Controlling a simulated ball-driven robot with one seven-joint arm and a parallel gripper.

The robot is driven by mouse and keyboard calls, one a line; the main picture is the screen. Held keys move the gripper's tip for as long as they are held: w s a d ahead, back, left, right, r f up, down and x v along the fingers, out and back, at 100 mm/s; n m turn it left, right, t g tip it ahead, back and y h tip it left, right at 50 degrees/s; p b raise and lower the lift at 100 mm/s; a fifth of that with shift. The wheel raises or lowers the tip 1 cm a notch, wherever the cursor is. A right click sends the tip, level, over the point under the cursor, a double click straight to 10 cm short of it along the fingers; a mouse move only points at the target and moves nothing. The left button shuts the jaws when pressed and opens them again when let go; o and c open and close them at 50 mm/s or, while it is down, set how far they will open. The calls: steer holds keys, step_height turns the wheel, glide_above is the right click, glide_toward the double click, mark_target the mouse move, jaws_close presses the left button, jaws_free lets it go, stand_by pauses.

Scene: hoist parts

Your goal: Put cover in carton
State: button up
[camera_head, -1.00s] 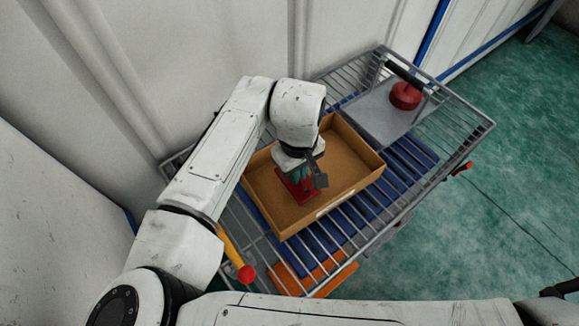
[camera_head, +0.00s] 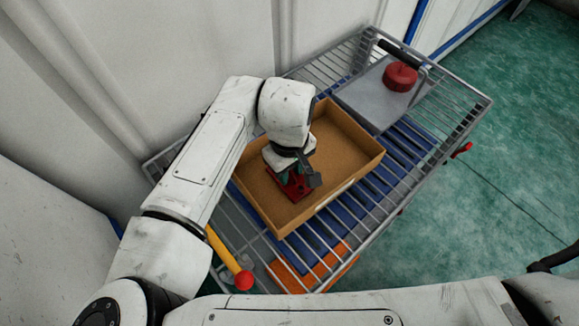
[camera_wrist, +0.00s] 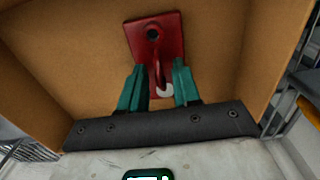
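The cover, as I take it, is a red plate-like part (camera_wrist: 160,42) with a dark hole and a raised curved piece with a pale tip. It is inside the carton (camera_head: 345,144), an open brown box, and shows in the head view (camera_head: 292,187) under my gripper. My gripper (camera_wrist: 159,78) points down into the carton. Its two teal fingers stand apart on either side of the cover's raised piece, with small gaps visible. The wrist partly hides the cover in the head view. Whether the cover rests flat on the carton floor is hard to tell.
The carton stands on a wire-rack cart (camera_head: 470,105). A grey plate (camera_head: 362,105) with a red round knob (camera_head: 400,77) lies behind it. A yellow rod with a red ball end (camera_head: 243,280) is at the front left. Blue and orange items lie below the rack. A wall stands behind.

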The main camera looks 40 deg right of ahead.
steer(key=shift+o, duration=0.3)
step_height(320, 180, up, 12)
stand_by(0.5)
